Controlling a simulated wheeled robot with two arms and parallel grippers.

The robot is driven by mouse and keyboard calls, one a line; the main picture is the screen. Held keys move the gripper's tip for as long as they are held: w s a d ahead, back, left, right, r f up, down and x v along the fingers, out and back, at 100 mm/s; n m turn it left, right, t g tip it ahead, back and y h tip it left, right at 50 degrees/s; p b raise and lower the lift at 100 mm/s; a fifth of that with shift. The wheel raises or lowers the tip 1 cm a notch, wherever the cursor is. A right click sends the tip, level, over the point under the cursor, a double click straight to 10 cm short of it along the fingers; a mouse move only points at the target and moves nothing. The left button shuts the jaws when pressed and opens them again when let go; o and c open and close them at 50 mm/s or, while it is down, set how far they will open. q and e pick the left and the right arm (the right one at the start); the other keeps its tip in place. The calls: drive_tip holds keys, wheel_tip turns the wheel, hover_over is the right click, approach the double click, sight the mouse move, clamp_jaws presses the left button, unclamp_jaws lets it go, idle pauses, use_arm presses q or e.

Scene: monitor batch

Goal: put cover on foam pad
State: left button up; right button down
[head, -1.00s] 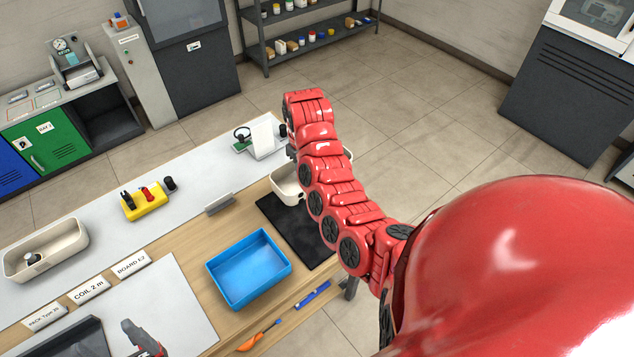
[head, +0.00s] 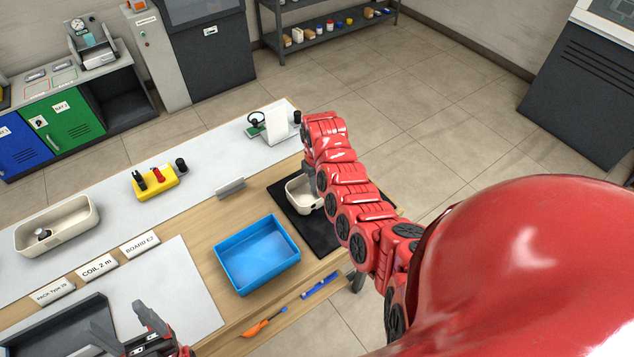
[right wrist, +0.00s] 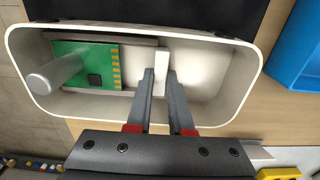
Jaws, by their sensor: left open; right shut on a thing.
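The cover (head: 299,193) is a cream, round-cornered tub, open side up, partly hidden behind my right arm in the head view. The black foam pad (head: 321,237) lies under or just below it; I cannot tell whether they touch. In the right wrist view the cover (right wrist: 235,95) holds a green board (right wrist: 80,62), and a pale cylinder stands over the board. My right gripper (right wrist: 161,75) reaches inside the cover, its fingers shut on a white upright piece, seemingly part of the cover. My left gripper (head: 128,330) is open and empty at the lower left.
A blue bin (head: 258,256) stands left of the pad. An orange screwdriver (head: 262,324) and a blue marker-like item (head: 320,285) lie at the front edge. A similar cream tub (head: 60,228), a yellow holder (head: 154,182) and a white stand (head: 281,124) are farther off.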

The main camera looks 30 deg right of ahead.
drive_tip(key=shift+f, duration=0.2)
drive_tip(key=c, duration=0.8)
unclamp_jaws()
